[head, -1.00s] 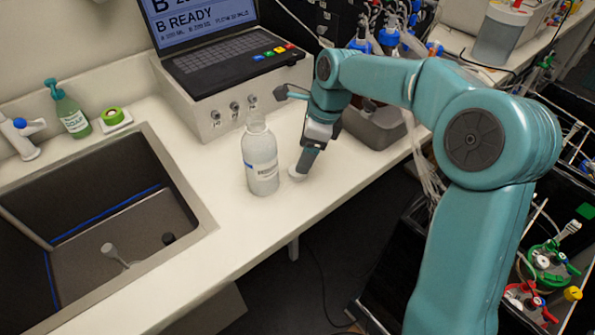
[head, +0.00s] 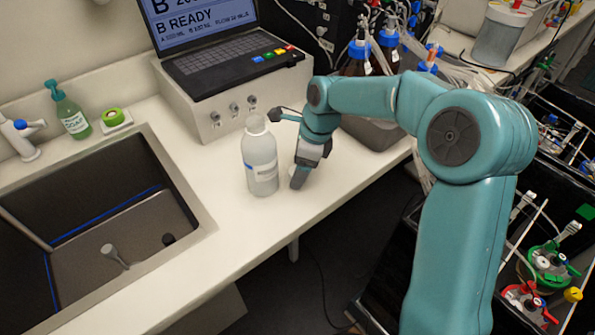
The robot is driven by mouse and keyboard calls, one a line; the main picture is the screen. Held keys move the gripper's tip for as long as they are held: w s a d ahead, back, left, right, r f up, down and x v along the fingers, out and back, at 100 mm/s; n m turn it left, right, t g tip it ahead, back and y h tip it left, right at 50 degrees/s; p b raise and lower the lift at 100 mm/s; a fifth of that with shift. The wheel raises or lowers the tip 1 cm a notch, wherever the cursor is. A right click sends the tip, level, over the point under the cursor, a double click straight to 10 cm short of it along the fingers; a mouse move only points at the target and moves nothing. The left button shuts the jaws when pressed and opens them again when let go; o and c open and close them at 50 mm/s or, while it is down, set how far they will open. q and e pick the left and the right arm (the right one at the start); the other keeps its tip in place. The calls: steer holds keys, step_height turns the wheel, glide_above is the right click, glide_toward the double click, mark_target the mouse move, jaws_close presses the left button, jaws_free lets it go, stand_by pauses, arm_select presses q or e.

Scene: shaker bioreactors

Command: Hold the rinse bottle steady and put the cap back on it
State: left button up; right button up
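The rinse bottle (head: 260,165) is white and translucent with a label. It stands upright and open-mouthed on the white counter, between the sink and my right gripper. My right gripper (head: 299,178) points down at the counter just right of the bottle, its tip low near the surface. A small white round piece, which looks like the cap (head: 292,170), shows at the left of the fingertips, mostly hidden behind them. I cannot tell whether the fingers are closed on it. My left gripper is not in view, and nothing is holding the bottle.
The sink (head: 110,215) lies to the left. A grey box (head: 225,112) with a laptop (head: 225,50) stands behind the bottle. The counter's front edge is close to the gripper.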

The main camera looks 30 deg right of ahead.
steer(key=c, duration=1.2)
step_height(320, 180, up, 20)
steer(key=p, duration=0.3)
